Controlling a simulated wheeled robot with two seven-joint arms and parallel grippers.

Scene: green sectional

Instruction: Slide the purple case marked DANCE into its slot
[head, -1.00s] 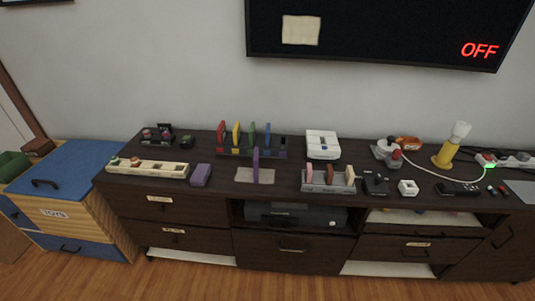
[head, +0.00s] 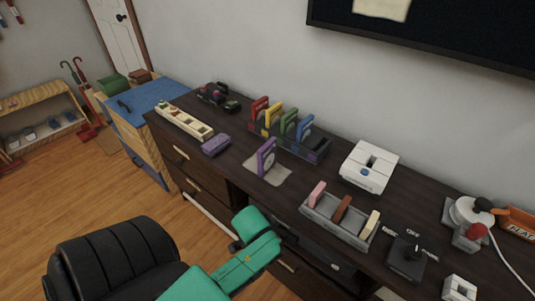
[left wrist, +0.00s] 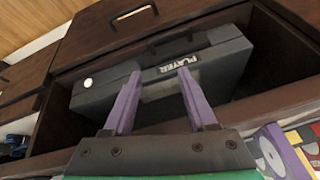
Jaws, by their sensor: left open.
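The purple case (head: 267,157) stands upright on a pale mat (head: 268,180) on the dresser top; its lettering is not readable. Behind it, a dark rack (head: 318,154) holds red, yellow, green and blue cases in a row; its right end stands empty, with a purplish mark. My left arm reaches up from the bottom of the head view below the dresser's front edge; its jaws are not clear there. In the left wrist view my left gripper (left wrist: 160,77) is open and empty, facing the shelf below the top. My right gripper is not in view.
A grey PLAYER box (left wrist: 165,75) sits in the open shelf. A purple box (head: 215,145) and a cream tray (head: 185,121) lie left of the mat. A grey holder (head: 338,220) with several blocks and a white console (head: 369,167) stand to the right.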

